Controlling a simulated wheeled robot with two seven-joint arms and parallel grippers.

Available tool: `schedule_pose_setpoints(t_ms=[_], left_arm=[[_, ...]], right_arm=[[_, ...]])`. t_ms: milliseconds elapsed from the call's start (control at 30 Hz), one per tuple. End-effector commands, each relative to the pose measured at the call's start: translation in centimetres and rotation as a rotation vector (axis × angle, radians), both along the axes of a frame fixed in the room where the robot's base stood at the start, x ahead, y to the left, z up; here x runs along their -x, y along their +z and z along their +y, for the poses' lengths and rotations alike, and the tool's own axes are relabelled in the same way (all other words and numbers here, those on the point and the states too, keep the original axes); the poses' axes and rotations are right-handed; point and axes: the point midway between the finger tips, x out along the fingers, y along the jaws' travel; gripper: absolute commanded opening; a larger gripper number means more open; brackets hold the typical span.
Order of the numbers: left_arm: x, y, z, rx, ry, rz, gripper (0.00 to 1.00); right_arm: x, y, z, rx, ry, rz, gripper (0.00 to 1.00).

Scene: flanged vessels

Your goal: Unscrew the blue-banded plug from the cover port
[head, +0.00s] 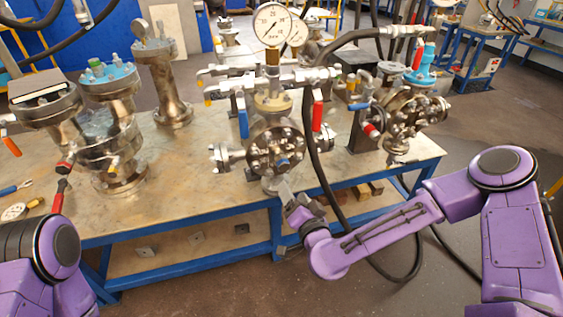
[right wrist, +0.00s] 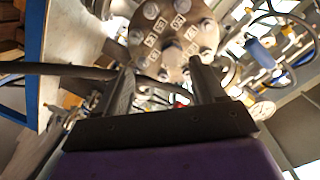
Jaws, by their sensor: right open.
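The cover (head: 274,150) is a round bolted metal flange on the front of the middle vessel. The plug (head: 283,162) sits at its centre, with a small blue patch showing. In the right wrist view the cover (right wrist: 150,38) faces me with a ring of bolts, and the plug (right wrist: 174,52) stands out at its middle. My right gripper (head: 287,190) is just below and in front of the cover. In the right wrist view its two dark fingers (right wrist: 162,68) are apart, with the plug beyond the gap between their tips; contact does not show. My left gripper is out of view.
A pressure gauge (head: 272,24) and red (head: 318,116) and blue (head: 242,120) valve handles rise above the cover. A black hose (head: 318,165) hangs close to the right of it. Other vessels (head: 108,110) stand left on the blue-framed bench (head: 195,198).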

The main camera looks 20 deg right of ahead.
Motion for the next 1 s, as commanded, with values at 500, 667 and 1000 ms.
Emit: schedule_pose_setpoints(t_ms=[500,667,1000], left_arm=[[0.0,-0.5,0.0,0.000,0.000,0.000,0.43],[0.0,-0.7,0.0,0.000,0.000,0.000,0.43],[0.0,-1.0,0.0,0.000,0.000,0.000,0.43]], right_arm=[[4.7,-0.5,7.0,0.441,0.241,0.229,0.69],[4.7,1.8,6.3,0.628,0.228,0.192,0.69],[3.5,9.2,3.8,0.915,0.104,0.024,0.69]])
